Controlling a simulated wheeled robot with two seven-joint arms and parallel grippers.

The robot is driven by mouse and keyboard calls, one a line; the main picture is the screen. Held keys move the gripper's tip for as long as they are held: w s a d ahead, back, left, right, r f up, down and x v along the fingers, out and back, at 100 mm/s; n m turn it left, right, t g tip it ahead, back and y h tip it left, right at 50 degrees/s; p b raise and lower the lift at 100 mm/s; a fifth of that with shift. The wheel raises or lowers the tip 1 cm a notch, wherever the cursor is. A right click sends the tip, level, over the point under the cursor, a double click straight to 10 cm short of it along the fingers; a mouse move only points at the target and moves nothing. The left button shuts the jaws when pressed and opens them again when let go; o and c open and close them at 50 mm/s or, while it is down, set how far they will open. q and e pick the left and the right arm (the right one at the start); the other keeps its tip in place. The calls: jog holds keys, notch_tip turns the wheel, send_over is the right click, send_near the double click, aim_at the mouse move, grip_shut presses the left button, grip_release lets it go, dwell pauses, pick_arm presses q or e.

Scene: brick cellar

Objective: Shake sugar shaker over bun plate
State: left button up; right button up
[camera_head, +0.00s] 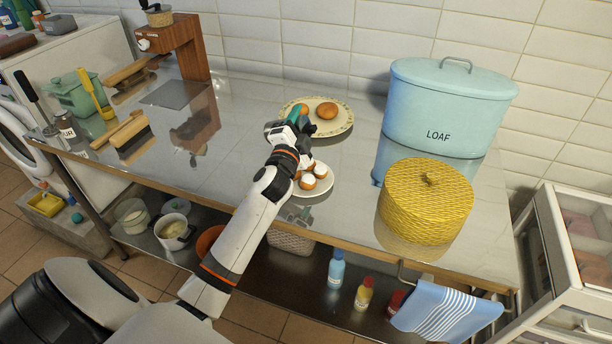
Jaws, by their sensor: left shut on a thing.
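The bun plate (343,126) is round with a patterned rim and stands towards the back of the steel table. Brown buns (327,110) lie on it. My left gripper (291,124) is at the front left edge of this plate in the picture, shut on a small teal thing that I take to be the sugar shaker (295,112). The shaker is mostly hidden by the gripper, so its tilt and its height above the plate are unclear. My right gripper is out of view.
A second plate (325,189) with brown and white pieces lies close under my left wrist. A blue LOAF bin (446,108) and a yellow woven basket (425,203) stand to the right. A wooden stand (183,50) and brushes are at the left. The steel table (237,156) is clear left of my arm.

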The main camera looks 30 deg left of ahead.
aim_at(299, 119)
pick_arm(q)
notch_tip(299, 119, up, 3)
jog(key=n+g+p, duration=0.1)
jog(key=n+p, duration=0.2)
jog(key=n, duration=0.3)
jog(key=n+g+y+p, duration=0.1)
jog(key=n+p, duration=0.2)
jog(key=n, duration=0.3)
jog(key=shift+n, duration=0.4)
jog(key=shift+n+p, duration=0.3)
jog(key=shift+n, duration=0.2)
jog(key=shift+f, duration=0.25)
